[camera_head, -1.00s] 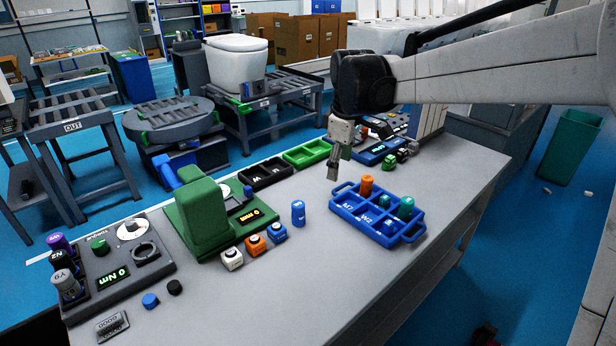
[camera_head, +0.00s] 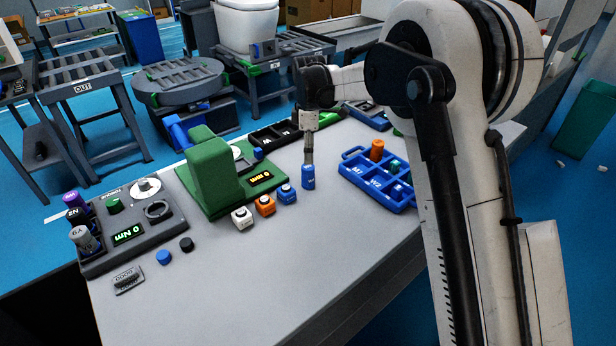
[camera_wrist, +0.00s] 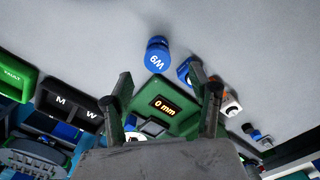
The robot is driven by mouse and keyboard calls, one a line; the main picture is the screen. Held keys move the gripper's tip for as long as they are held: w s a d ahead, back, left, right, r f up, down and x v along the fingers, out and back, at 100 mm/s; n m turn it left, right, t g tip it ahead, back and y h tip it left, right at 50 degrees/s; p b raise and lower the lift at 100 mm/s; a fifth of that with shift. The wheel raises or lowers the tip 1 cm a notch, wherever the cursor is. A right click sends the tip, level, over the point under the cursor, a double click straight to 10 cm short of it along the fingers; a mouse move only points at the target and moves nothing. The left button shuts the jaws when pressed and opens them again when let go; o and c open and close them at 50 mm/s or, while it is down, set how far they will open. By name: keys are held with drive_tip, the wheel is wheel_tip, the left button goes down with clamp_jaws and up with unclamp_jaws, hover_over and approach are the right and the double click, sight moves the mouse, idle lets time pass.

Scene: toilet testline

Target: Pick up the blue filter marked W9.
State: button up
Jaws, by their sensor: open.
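The blue filter marked W9 (camera_head: 308,177) stands upright on the grey bench, between the green measuring device and the blue divided tray. In the wrist view the filter (camera_wrist: 157,55) lies just beyond the fingertips, with its W9 label facing the camera. My gripper (camera_head: 309,152) points down and appears close above the filter in the head view. Its two fingers stand apart in the wrist view (camera_wrist: 168,85), with nothing between them touching. Whether the fingertips touch the filter cannot be told from the head view.
The green device with a "0 mm" display (camera_head: 215,175) is to the left. White, orange and blue small blocks (camera_head: 265,205) stand in front of it. The blue tray (camera_head: 352,180) with an orange and teal parts is to the right.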

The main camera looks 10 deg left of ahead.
sight(308, 175)
wheel_tip(308, 175, down, 5)
drive_tip(key=shift+f, duration=0.1)
drive_tip(key=shift+w+a+f, duration=0.1)
drive_tip(key=shift+f, duration=1.2)
drive_tip(key=shift+w+a+f, duration=0.1)
drive_tip(key=shift+f, duration=1.2)
drive_tip(key=shift+c, duration=0.4)
drive_tip(key=c, duration=1.2)
drive_tip(key=shift+r, duration=0.15)
